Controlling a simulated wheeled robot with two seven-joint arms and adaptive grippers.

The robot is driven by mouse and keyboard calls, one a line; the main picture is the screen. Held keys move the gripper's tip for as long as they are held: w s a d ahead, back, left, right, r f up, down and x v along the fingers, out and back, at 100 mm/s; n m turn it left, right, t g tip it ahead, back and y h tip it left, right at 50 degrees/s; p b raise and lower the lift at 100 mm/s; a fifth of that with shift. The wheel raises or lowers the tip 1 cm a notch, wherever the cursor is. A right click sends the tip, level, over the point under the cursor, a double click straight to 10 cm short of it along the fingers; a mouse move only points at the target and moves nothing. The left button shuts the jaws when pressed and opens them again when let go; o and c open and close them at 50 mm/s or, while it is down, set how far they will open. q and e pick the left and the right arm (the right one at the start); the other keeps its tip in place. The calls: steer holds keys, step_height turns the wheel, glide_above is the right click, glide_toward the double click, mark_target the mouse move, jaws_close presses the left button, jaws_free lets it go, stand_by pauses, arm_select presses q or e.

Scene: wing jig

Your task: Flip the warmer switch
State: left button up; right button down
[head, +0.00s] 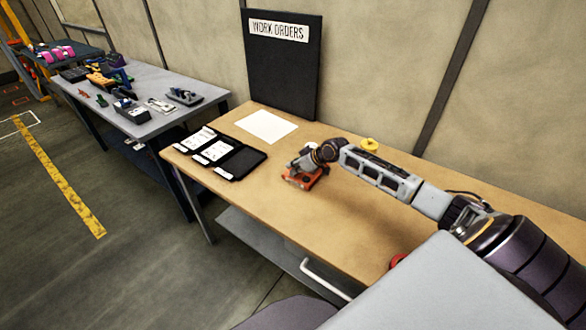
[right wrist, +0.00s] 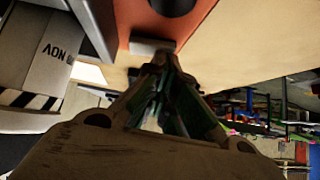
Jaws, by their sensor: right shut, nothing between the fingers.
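The warmer appears to be the small orange-red box (head: 303,180) on the wooden table, partly hidden by my right arm. In the right wrist view its orange face (right wrist: 143,18) fills the top, with a dark round part on it. A small grey block (right wrist: 150,46), which looks like the switch, sits at the edge of the orange face. My right gripper (head: 296,164) is at the box. Its fingers (right wrist: 162,66) are shut and empty, with the tips right by the grey block; I cannot tell whether they touch. The switch position is unclear. My left gripper is out of view.
The wooden table (head: 345,235) holds a white sheet (head: 266,126), black card holders (head: 240,163) and a yellow item (head: 370,145) behind my arm. A black "WORK ORDERS" board (head: 283,75) stands at the back. A grey table (head: 160,79) with tools is at left.

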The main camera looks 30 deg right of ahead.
steer(key=shift+d+f, duration=0.45)
steer(key=shift+d, duration=0.05)
steer(key=shift+r, duration=0.15)
steer(key=shift+r+p, duration=0.75)
steer(key=shift+p, duration=0.1)
steer(key=shift+a+r+p, duration=0.3)
steer(key=shift+r+p, duration=0.4)
steer(key=shift+r, duration=0.15)
steer(key=shift+a+r+p, duration=0.25)
steer(key=shift+r+p, duration=0.45)
steer(key=shift+r, duration=0.1)
steer(key=shift+s+d+r+b, duration=0.3)
steer(key=shift+s+r, duration=0.15)
steer(key=shift+s, duration=0.25)
steer(key=a+v, duration=0.1)
steer(key=v, duration=0.7)
steer(key=shift+s+b, duration=0.2)
steer(key=shift+b, duration=0.15)
steer(key=shift+a+r, duration=0.1)
